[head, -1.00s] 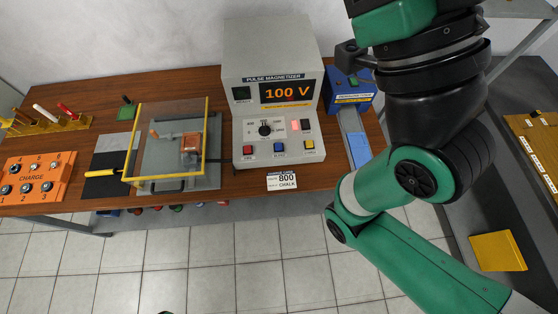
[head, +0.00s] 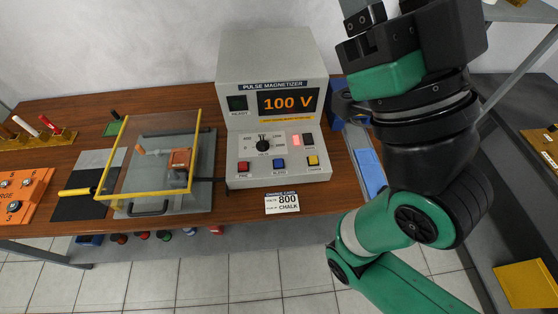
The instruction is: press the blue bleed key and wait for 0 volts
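The pulse magnetizer (head: 270,60) is a grey box on the wooden bench, and its orange display (head: 288,102) reads 100 V. The blue bleed key (head: 279,164) is on its sloped front panel, between a red key (head: 243,167) and a yellow key (head: 313,160). Nothing touches the bleed key. A red light (head: 295,141) glows above it on the right. My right arm comes in from the right, and its gripper (head: 362,22) is raised at the top, to the right of the magnetizer and away from the keys. Its fingers are only partly visible. My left gripper is not in view.
A yellow-framed clear guard (head: 150,150) covers a fixture left of the magnetizer. An orange numbered box (head: 20,192) and a tool rack (head: 50,138) are farther left. A blue unit is partly hidden behind my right arm.

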